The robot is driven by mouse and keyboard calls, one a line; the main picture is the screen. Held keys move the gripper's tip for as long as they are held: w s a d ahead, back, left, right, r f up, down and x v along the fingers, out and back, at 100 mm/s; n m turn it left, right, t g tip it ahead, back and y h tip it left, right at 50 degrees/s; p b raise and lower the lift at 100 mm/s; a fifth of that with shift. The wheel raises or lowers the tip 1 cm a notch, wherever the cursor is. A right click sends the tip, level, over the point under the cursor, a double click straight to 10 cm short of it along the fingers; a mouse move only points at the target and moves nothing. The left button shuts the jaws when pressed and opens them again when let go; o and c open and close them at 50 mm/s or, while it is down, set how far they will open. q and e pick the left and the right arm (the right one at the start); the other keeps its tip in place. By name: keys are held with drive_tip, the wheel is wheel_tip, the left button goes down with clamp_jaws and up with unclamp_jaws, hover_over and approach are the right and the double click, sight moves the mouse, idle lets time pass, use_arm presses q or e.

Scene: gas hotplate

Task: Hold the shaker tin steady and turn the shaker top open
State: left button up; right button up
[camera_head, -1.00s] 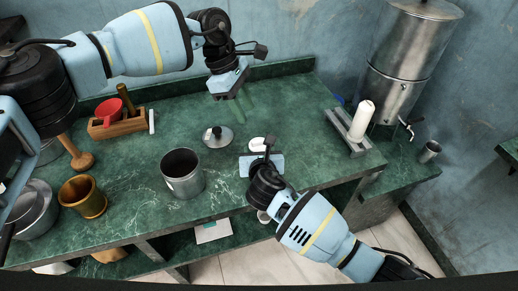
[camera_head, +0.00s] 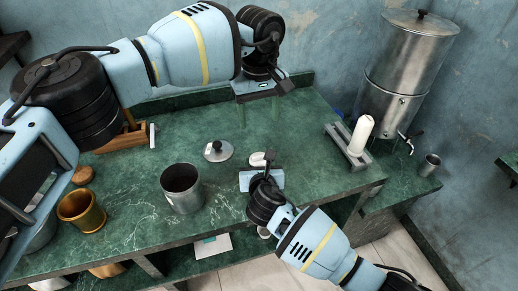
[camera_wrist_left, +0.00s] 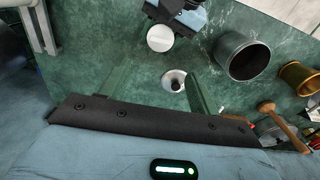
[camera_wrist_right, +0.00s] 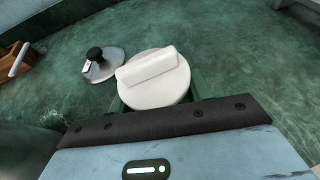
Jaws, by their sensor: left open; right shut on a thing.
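The white round shaker top (camera_head: 257,159) has a raised bar across it. It also shows in the right wrist view (camera_wrist_right: 154,80) and left wrist view (camera_wrist_left: 160,38). The shaker tin is not clearly visible; the top and my right gripper hide what lies below. My right gripper (camera_head: 261,168) is shut, its green fingers on both sides just under the white top. My left gripper (camera_head: 257,113) is open and empty, pointing down over the counter behind the shaker, apart from it. Its two fingers (camera_wrist_left: 155,87) show spread in the left wrist view.
A metal pot (camera_head: 184,192) and a loose lid with black knob (camera_head: 218,151) stand left of the shaker. A brass mortar (camera_head: 82,212) is at the left edge. Counter behind the shaker is clear.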

sight(258, 155)
use_arm(q)
wheel_tip(258, 155, down, 12)
drive_tip(key=shift+f, duration=0.1)
idle(0.5)
drive_tip(key=c, duration=1)
drive_tip(key=shift+n, duration=0.4)
drive_tip(key=shift+a+n, duration=0.1)
drive_tip(key=shift+n, duration=2.6)
